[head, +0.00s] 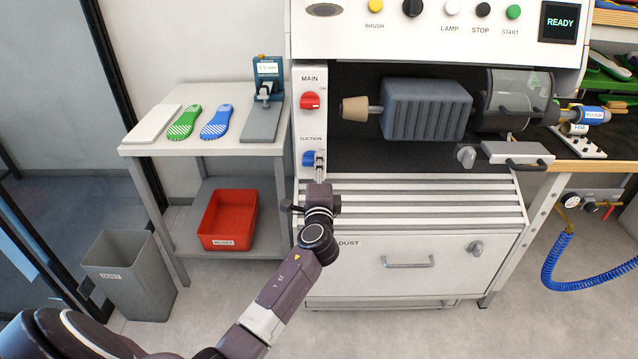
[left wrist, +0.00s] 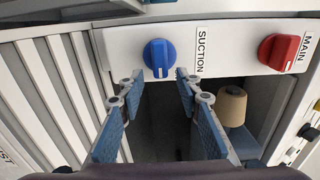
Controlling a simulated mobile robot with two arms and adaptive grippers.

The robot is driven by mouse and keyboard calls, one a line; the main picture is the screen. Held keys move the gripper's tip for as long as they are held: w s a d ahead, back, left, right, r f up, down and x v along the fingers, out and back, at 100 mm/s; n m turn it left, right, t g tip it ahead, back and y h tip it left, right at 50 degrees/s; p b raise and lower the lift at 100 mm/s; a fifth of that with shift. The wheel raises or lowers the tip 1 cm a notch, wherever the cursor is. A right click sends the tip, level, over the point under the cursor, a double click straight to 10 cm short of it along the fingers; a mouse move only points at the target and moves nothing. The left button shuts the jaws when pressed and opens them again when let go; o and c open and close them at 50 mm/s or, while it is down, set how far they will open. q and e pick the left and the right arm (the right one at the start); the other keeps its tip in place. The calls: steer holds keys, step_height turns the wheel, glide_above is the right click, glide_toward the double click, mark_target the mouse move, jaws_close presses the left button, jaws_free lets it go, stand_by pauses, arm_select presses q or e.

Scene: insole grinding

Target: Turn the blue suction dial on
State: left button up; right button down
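The blue suction dial (head: 308,158) sits on the narrow white panel left of the machine's dark work bay, below its SUCTION label. It shows clearly in the left wrist view (left wrist: 159,55), with its ridge running roughly up and down in that picture. My left gripper (head: 319,160) is in front of the panel at the dial and partly covers it in the head view. In the left wrist view its two fingers (left wrist: 158,88) are apart, with nothing between them. The dial lies just beyond the fingertips, between their lines; I see no contact. My right gripper is not in view.
The red MAIN dial (head: 310,101) is above the suction dial on the same panel. A tan cone (head: 355,109) and grey drum are in the bay to the right. A slatted ledge (head: 440,205) lies below. A side table (head: 140,148) with insoles stands left.

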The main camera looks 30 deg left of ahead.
arm_select(q)
steer(key=v, duration=1)
steer(key=shift+s, duration=0.15)
